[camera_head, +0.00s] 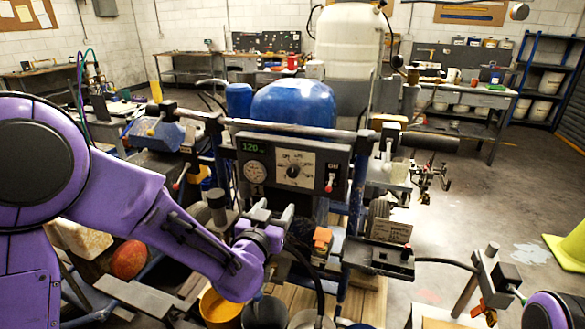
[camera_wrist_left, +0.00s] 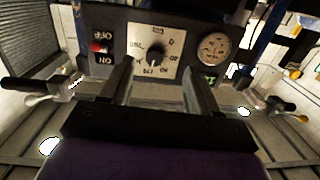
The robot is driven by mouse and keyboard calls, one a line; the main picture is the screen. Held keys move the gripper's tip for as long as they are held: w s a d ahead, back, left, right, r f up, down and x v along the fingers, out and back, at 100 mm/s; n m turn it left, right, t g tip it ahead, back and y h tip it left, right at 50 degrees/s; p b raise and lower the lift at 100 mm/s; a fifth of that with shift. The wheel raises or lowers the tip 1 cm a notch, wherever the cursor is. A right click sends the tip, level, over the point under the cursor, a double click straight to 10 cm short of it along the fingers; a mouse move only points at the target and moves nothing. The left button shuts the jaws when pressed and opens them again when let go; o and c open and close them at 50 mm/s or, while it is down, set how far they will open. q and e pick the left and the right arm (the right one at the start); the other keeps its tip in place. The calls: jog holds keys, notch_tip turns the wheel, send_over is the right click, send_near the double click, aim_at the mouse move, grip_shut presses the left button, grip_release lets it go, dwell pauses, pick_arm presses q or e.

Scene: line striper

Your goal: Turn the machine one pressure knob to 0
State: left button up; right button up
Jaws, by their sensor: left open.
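The machine's control panel (camera_head: 292,165) faces me in the head view, with a dark pressure knob (camera_head: 294,171) on a white dial plate. The number 1 is marked on the panel's lower left. In the left wrist view the panel is upside down and the knob (camera_wrist_left: 152,57) sits near the middle of its plate (camera_wrist_left: 165,38). I cannot tell surely which mark it points to. My left gripper (camera_head: 268,211) is open below and in front of the panel. Its two fingers (camera_wrist_left: 156,68) show apart in the wrist view, with the knob beyond and between them, nothing held. My right gripper is out of view.
Left of the knob are a round gauge (camera_head: 256,173) and a green display (camera_head: 252,147) reading about 120. Right of it is a red switch (camera_head: 330,182). A handlebar (camera_head: 290,128) runs above the panel. Buckets (camera_head: 222,308) stand below. Open floor lies at the right.

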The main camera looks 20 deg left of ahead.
aim_at(292, 173)
pick_arm(q)
jog(key=shift+m+t, duration=0.3)
jog(key=shift+t, duration=0.1)
jog(key=w+r+p, duration=0.1)
jog(key=w, duration=0.2)
jog(key=w+r, duration=0.1)
jog(key=w, duration=0.2)
jog(key=w+r+p, duration=0.1)
jog(key=w, duration=0.3)
jog(key=shift+d+p, duration=0.2)
jog(key=shift+p, duration=0.1)
jog(key=shift+w, duration=0.55)
jog(key=c, duration=1)
